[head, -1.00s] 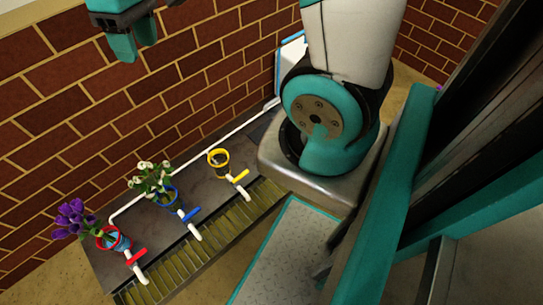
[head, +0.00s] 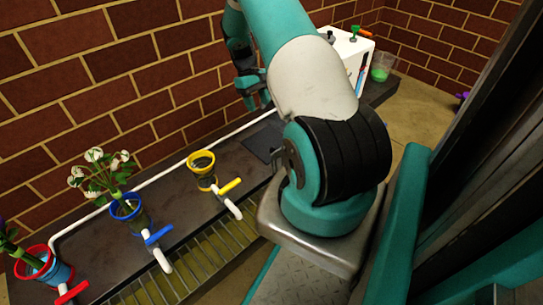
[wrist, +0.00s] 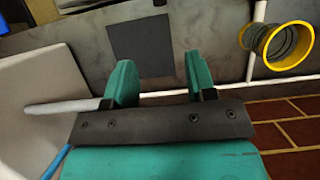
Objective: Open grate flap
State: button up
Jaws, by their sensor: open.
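My gripper (head: 252,92) is at the upper middle of the head view, above the back of the dark bench, with its arm partly in front. In the wrist view my gripper (wrist: 160,78) has its two teal fingers apart with nothing between them. A flat dark square plate (head: 263,140) lies on the bench below the gripper; it also shows in the wrist view (wrist: 140,45), beyond the fingertips. I cannot tell whether it is the flap. A slatted grate (head: 178,274) runs along the bench's front edge. No raised flap shows on it.
A white box (head: 345,58) and a glass with green liquid (head: 383,66) stand at the bench's far end. Yellow (head: 202,163), blue (head: 128,208) and red (head: 40,268) holders with taps stand along it. A white pipe and brick wall lie behind.

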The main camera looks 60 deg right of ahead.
aim_at(272, 148)
jog(key=b+x, duration=0.8)
jog(key=x, duration=0.9)
jog(key=shift+f+b, duration=0.15)
jog(key=shift+b, duration=0.2)
grip_shut()
